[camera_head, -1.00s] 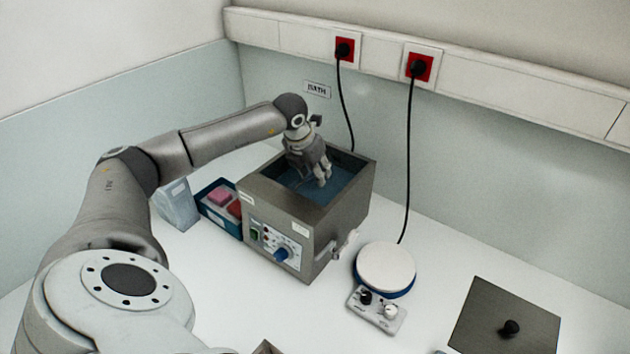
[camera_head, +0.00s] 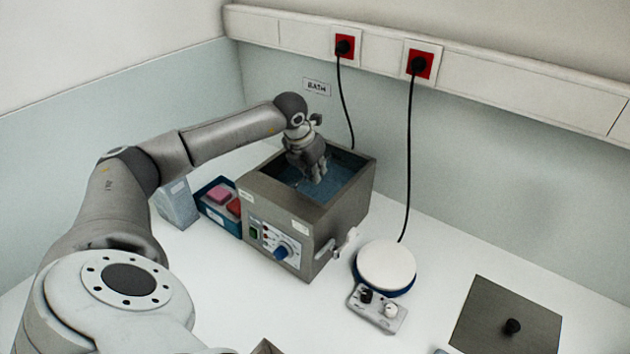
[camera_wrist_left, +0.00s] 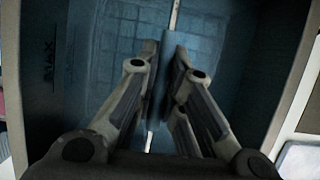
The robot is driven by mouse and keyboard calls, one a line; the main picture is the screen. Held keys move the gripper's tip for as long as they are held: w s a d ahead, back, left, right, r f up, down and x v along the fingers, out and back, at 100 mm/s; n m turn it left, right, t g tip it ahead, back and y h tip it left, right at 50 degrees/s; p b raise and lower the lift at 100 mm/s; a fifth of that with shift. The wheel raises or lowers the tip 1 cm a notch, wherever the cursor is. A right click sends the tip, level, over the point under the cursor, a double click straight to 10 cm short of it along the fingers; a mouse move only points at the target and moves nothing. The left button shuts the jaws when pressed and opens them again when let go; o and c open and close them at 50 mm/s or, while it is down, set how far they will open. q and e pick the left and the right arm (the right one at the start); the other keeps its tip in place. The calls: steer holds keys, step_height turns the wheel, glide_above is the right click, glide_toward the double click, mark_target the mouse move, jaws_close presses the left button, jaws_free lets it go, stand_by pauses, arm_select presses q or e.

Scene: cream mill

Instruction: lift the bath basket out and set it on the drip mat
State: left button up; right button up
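The bath (camera_head: 345,210) is a grey metal box with an open top and blue liquid inside. It also fills the left wrist view (camera_wrist_left: 285,85). My left gripper (camera_head: 318,178) reaches down into its opening. In the left wrist view its two fingers (camera_wrist_left: 167,52) lie close on both sides of a blue grip on a thin metal bar (camera_wrist_left: 176,14), which looks like the bath basket's handle. A faint grid below, under the liquid, looks like the basket's mesh (camera_wrist_left: 110,35). Most of the basket is hidden. I cannot make out the drip mat. My right gripper is not in view.
A blue tray (camera_head: 228,222) with pink and red blocks stands left of the bath. A white round plate on a blue base (camera_head: 386,265) stands to its right. A dark lid with a black knob (camera_head: 480,318) lies at front right. Cables hang along the wall.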

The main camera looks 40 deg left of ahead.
arm_select(q)
jaws_close()
steer(key=shift+r, duration=0.1)
steer(key=shift+r+p, duration=0.25)
steer(key=shift+p, duration=0.15)
steer(key=shift+w+r, duration=0.1)
steer(key=shift+r, duration=0.1)
step_height(320, 180, up, 20)
steer(key=b, duration=0.2)
steer(key=shift+f, duration=0.25)
steer(key=shift+f, duration=0.15)
